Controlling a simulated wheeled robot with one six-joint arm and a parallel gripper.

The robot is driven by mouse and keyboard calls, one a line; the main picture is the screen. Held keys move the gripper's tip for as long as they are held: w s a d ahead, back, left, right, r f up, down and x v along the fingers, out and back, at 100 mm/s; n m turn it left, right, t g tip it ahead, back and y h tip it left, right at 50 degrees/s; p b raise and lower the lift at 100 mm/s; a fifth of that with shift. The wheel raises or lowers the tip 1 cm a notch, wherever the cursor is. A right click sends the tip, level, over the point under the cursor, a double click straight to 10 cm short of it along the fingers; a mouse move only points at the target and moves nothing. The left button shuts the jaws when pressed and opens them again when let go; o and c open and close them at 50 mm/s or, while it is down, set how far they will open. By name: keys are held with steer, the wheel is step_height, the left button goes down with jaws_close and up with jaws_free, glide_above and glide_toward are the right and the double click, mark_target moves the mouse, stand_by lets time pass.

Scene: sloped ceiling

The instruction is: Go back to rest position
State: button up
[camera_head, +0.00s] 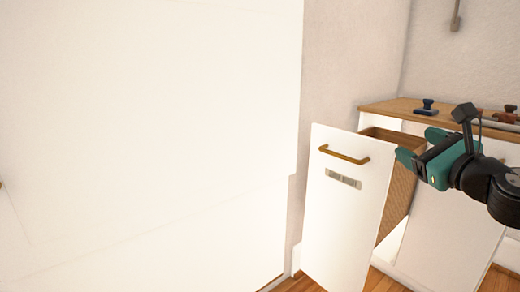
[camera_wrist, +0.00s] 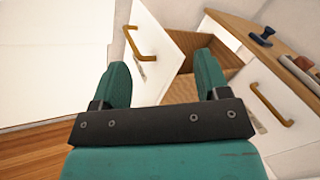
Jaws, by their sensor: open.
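My gripper (camera_head: 405,147) is at the right of the head view, a green parallel gripper reaching in from the right edge. Its two green fingers stand apart with nothing between them, as the wrist view also shows (camera_wrist: 164,80). Just beyond it is a tall white drawer front (camera_head: 345,210) with a brass-coloured handle (camera_head: 343,155), pulled out from the cabinet. The wrist view shows that handle (camera_wrist: 138,45) past the left finger, apart from it. The drawer's woven inside (camera_head: 398,195) shows behind the front.
A cabinet with a wooden top (camera_head: 390,108) stands at the right. A blue stamp-like object (camera_head: 427,107) and several other items lie on it. A second handle (camera_wrist: 273,105) is on the neighbouring white front. A large white panel (camera_head: 140,140) fills the left. Wooden floor (camera_wrist: 40,145) shows below.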

steer(key=s+a+f+n+g+y+p, duration=0.1)
steer(key=s+a+n+g+y, duration=0.3)
steer(key=a+n, duration=0.55)
steer(key=s+a+f+n+g+y+p, duration=0.1)
steer(key=s+a+n+g+y+p, duration=0.1)
steer(key=s+a+n+g, duration=0.6)
steer(key=s+f+n+g+h+p, duration=0.2)
steer(key=s+n+g+h, duration=0.4)
steer(key=s+n, duration=0.95)
step_height(320, 180, up, 38)
steer(key=w+n+p, duration=0.1)
steer(key=p, duration=3.6)
steer(key=shift+w+d+f+n+p, duration=0.15)
steer(key=shift+w+n+p, duration=0.15)
